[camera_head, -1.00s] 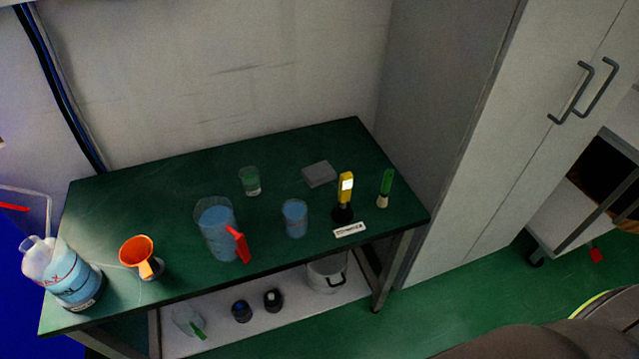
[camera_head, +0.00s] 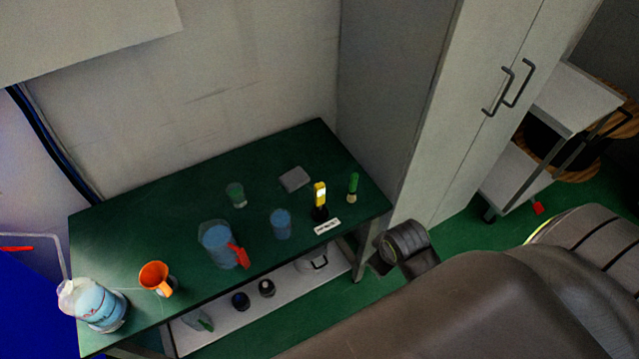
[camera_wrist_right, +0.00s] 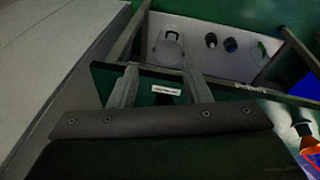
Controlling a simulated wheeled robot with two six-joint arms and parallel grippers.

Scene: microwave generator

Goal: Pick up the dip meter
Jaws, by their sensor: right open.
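The dip meter appears to be the yellow handheld device with a bright display (camera_head: 320,194), upright in a dark base near the right end of the green table (camera_head: 165,238). A white label (camera_head: 327,226) lies in front of it. My right gripper (camera_wrist_right: 161,72) is open and empty, its two fingers apart over the table's front edge in the right wrist view. The label (camera_wrist_right: 166,90) shows between the fingers; the device itself is not clearly visible there. In the head view my right arm comes in from the lower right, apart from the device. My left gripper is not in view.
A green-handled tool (camera_head: 353,187) stands just right of the device, and a grey block (camera_head: 294,179) lies behind. A blue beaker (camera_head: 281,224), a larger jug (camera_head: 217,245), an orange funnel (camera_head: 156,277) and a bottle (camera_head: 95,305) stand leftward. A tall cabinet (camera_head: 400,110) borders the right.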

